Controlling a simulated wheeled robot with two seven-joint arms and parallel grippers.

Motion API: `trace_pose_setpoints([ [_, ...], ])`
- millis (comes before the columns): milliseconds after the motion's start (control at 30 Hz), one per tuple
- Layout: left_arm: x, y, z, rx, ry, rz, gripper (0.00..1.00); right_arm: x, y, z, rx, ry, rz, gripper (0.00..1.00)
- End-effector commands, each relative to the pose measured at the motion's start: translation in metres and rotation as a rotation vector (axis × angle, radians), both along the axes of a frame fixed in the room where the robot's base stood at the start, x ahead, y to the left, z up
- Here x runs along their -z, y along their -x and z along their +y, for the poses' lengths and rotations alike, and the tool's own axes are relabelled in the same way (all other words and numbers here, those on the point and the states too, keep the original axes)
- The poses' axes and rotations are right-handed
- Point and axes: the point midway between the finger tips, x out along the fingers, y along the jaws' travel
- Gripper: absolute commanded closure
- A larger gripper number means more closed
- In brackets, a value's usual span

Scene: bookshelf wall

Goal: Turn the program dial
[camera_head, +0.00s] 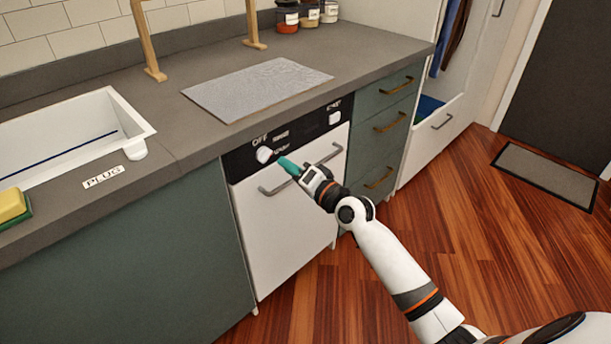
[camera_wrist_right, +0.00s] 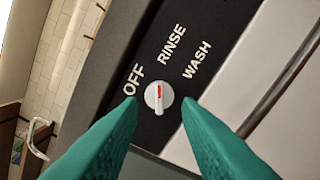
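The program dial (camera_head: 264,154) is a small white round knob at the left of the dishwasher's black panel. In the right wrist view the dial (camera_wrist_right: 159,96) carries a red line, upright in the picture, its upper end towards the gap between the words OFF and RINSE; WASH lies further right. My right gripper (camera_head: 288,165) is close in front of the panel, just right of the dial in the head view. In the wrist view its teal fingers (camera_wrist_right: 158,101) are apart, one on each side of the dial, with gaps showing. My left gripper is out of view.
The white dishwasher door (camera_head: 290,215) has a bar handle (camera_head: 301,172) below the panel. A second white knob (camera_head: 334,117) sits at the panel's right. The countertop (camera_head: 165,120) edge overhangs above. Green drawers (camera_head: 382,128) stand to the right.

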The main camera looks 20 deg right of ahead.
Motion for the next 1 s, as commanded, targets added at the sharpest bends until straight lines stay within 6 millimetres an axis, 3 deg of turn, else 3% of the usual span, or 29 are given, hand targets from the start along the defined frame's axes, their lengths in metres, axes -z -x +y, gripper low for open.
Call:
trace_pose_setpoints([
  [100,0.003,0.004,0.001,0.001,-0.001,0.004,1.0,0.001,0.025,-0.009,0.001,0.003,0.002,0.69],
  [333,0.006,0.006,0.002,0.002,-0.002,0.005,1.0,0.0,0.053,-0.02,0.001,0.0,0.0,0.69],
  [900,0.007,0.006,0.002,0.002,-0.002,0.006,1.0,0.0,0.057,-0.021,0.0,0.0,-0.001,0.69],
  [1000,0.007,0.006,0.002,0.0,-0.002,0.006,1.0,0.01,0.058,-0.021,0.004,0.018,0.017,0.69],
])
